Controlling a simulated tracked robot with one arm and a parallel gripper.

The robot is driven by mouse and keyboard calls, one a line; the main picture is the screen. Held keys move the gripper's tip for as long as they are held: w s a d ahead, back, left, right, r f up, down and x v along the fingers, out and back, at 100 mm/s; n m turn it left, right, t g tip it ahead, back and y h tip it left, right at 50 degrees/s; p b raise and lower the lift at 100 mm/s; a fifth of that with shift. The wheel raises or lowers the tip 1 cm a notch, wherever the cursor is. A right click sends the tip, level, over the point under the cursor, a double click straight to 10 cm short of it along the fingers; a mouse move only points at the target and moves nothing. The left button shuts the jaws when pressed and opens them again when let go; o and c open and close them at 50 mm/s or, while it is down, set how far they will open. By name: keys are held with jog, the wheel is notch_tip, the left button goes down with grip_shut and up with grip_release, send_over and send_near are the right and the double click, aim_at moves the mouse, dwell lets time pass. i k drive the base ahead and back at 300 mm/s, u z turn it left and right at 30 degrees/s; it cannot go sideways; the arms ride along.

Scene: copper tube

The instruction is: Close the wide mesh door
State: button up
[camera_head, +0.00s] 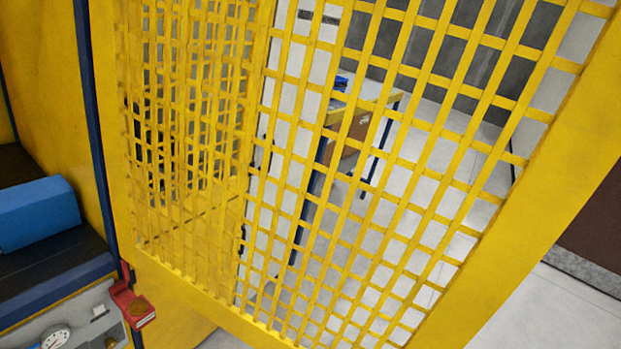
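The wide mesh door (545,200) is a yellow frame with a yellow grid, and it fills most of the view from the centre to the right. It stands at an angle, swung out from the yellow machine body (45,85) at the left. Its solid bottom rail runs from the lower left down to the bottom edge, and its wide right stile slants across the right side. A second mesh panel shows behind it at the upper left. My gripper is not in view, so its state and any contact with the door are hidden.
At the left are a blue block (38,212) on a dark shelf, a red latch-like part (132,303) and a round gauge (55,337). Through the mesh a table (372,92) with dark legs stands on the pale floor. Floor at the lower right (560,315) is clear.

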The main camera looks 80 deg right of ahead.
aim_at(580, 145)
jog(key=u, duration=0.9)
jog(key=k, duration=2.9)
jog(key=z, duration=1.1)
jog(key=i, duration=1.05)
jog(key=u, duration=0.1)
